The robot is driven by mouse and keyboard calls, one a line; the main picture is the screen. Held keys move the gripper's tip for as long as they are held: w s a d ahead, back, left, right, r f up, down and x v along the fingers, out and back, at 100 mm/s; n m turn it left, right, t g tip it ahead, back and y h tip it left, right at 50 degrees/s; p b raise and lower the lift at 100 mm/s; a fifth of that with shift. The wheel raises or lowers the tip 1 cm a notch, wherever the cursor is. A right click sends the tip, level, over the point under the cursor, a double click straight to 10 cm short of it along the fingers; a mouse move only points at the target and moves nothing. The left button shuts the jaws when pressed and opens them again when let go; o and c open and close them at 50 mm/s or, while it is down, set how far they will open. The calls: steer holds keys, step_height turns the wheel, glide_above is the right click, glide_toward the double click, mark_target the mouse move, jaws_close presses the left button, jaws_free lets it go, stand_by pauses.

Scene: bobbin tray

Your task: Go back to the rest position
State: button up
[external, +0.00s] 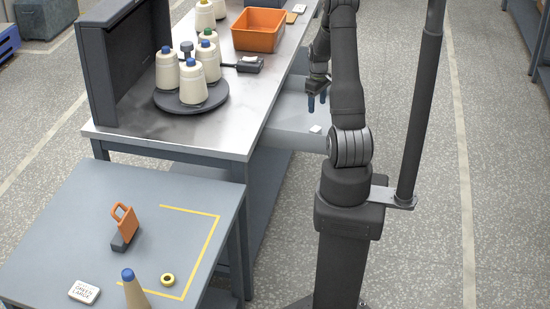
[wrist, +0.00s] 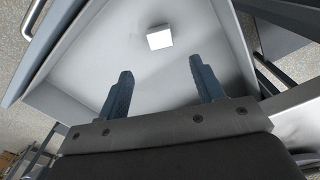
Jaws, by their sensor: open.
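My gripper (external: 317,103) hangs over a light grey shelf or tray to the right of the long workbench in the external view. In the wrist view my gripper (wrist: 164,88) has its two blue-grey fingers wide apart with nothing between them. A small white square block (wrist: 159,37) lies on the pale tray floor (wrist: 95,60) beyond the fingertips. The white block also shows in the external view (external: 315,129), below my gripper and apart from it.
The metal workbench (external: 215,132) holds a dark round turntable (external: 188,108) with several cream cones (external: 194,84), and an orange bin (external: 258,30). A lower grey table (external: 75,225) at front left bears an orange-handled tool (external: 125,221), a yellow ring (external: 168,280), a blue-tipped cone (external: 134,291) and a label card (external: 85,291).

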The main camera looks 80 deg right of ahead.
mark_target(318, 127)
step_height(318, 127, down, 12)
steer(key=shift+f, duration=0.15)
stand_by(0.6)
steer(key=shift+r, duration=0.25)
